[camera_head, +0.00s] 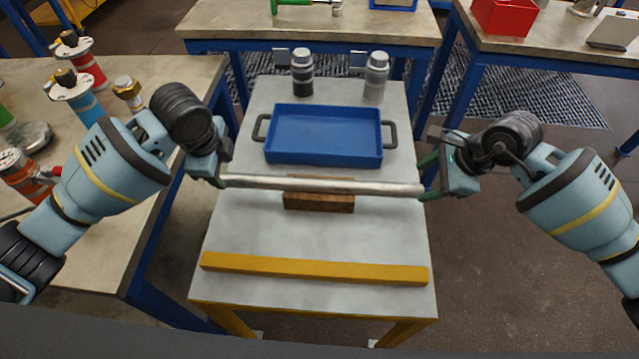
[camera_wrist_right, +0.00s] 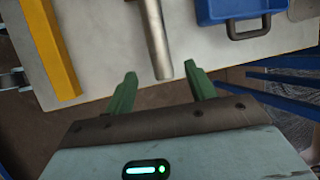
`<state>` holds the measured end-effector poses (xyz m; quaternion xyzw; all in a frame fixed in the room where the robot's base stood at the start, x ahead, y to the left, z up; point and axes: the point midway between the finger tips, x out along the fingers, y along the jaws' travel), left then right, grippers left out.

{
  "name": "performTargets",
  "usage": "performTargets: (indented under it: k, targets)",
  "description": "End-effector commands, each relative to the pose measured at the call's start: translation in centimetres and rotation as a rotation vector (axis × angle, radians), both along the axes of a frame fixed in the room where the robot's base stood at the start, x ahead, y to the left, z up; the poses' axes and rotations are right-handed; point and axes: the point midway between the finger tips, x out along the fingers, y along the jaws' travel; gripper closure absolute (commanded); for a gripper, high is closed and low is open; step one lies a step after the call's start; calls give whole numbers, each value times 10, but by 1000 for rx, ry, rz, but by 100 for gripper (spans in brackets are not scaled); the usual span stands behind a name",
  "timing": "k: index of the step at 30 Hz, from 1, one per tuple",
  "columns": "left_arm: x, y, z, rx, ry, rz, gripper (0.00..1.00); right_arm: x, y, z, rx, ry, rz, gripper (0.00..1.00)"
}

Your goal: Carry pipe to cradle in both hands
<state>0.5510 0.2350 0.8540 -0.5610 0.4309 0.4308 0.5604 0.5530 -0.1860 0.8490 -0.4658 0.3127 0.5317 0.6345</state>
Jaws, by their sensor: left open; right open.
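A long silver pipe (camera_head: 325,185) lies left to right across a brown wooden block (camera_head: 318,203) on the pale table; its ends overhang the block. I cannot tell whether this block is the cradle. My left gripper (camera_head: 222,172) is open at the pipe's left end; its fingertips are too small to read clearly. My right gripper (camera_head: 426,176) is open at the right end. In the right wrist view, the green fingers of the right gripper (camera_wrist_right: 160,72) stand apart, with the pipe's end (camera_wrist_right: 158,45) between and just beyond their tips.
A blue tray (camera_head: 325,155) with dark handles sits behind the pipe. Two grey-topped bottles (camera_head: 302,75) (camera_head: 375,78) stand at the table's back. A yellow bar (camera_head: 315,269) lies along the front. Clear table lies between bar and block. A left side bench (camera_head: 175,170) holds several flanged vessels.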

Motion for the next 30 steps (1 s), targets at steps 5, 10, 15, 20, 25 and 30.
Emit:
performTargets:
  k: [5, 10, 15, 20, 25, 30]
  targets:
    - [6, 0, -26, 1, 3, 0, 45, 6, 11, -25, 0, 3, 0, 45]
    - [12, 0, -47, 1, 2, 0, 45, 11, 19, -43, 1, 2, 0, 45]
    - [15, 0, -58, 1, 1, -1, 45, 14, 23, -54, 0, 1, 0, 45]
    - [16, 0, -61, 0, -1, -1, 45, 15, 24, -56, -1, 0, 1, 45]
    - [16, 0, -61, 0, -1, -1, 45, 15, 24, -56, -1, 0, 1, 45]
    - [16, 0, -61, 1, -1, -1, 64, 15, 24, -56, -1, 0, 1, 64]
